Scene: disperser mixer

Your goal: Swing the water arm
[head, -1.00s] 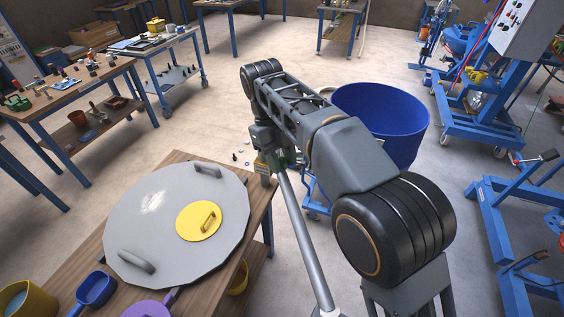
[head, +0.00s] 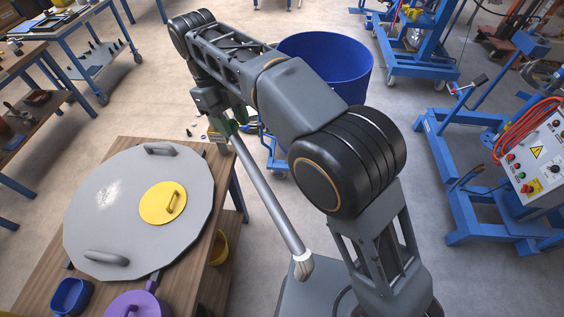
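My gripper (head: 228,128) hangs down beside the far right corner of the wooden table. Its fingers are small and partly hidden by my arm. A long grey pole (head: 264,188) runs from the fingers down to the right. It ends in a pale, brownish tip (head: 304,265) in front of my base. The gripper looks shut on the pole's upper end. I cannot tell whether this pole is the water arm. No other part is clearly recognisable as a water arm.
A wooden table (head: 190,275) at left bears a large grey lid (head: 105,215) with a yellow hatch (head: 162,203). A blue tub (head: 330,62) stands beyond my arm. A blue frame (head: 465,205) and control box (head: 540,155) stand at right. Open floor lies beyond the table.

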